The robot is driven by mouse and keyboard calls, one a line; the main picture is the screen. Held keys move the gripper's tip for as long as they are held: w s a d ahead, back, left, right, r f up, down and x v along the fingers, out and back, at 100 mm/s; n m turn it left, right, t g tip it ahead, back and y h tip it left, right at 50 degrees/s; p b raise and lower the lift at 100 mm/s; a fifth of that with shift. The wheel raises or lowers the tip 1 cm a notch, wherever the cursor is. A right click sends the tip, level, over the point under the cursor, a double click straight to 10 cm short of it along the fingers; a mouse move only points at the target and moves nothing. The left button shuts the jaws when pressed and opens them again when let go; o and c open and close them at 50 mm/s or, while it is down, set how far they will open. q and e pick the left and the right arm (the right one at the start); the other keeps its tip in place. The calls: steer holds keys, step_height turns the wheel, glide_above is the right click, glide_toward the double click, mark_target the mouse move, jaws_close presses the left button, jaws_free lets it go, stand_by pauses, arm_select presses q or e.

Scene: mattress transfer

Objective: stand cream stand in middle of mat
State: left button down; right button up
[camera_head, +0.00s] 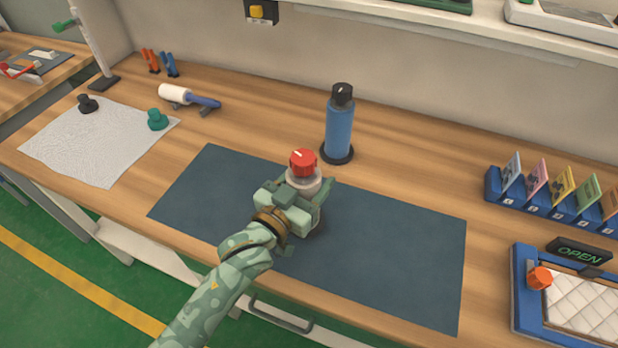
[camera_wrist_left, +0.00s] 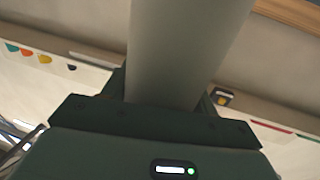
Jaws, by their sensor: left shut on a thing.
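The cream stand (camera_head: 304,180) has a round pale body with a red knob on top. It is near the middle of the dark blue-grey mat (camera_head: 400,250) in the head view. My left gripper (camera_head: 306,196) is shut around its body. In the left wrist view the stand is a pale column (camera_wrist_left: 188,50) rising between the jaws of my left gripper (camera_wrist_left: 165,108). Its foot is hidden behind the gripper, so I cannot tell whether it touches the mat. My right gripper is not in view.
A blue stand (camera_head: 340,130) with a black knob and base is just behind the mat. A white cloth (camera_head: 85,145) with black and green knobs lies at left. A card rack (camera_head: 545,208) and a blue-framed quilted pad (camera_head: 585,308) are at right. Both mat ends are clear.

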arm_select(q)
steer(key=shift+c, duration=2.2)
jaws_free()
steer(key=shift+s+a, duration=0.2)
steer(key=shift+s, duration=0.1)
steer(key=p+v, duration=0.2)
steer(key=v, duration=0.9)
steer(key=shift+s+a, duration=0.1)
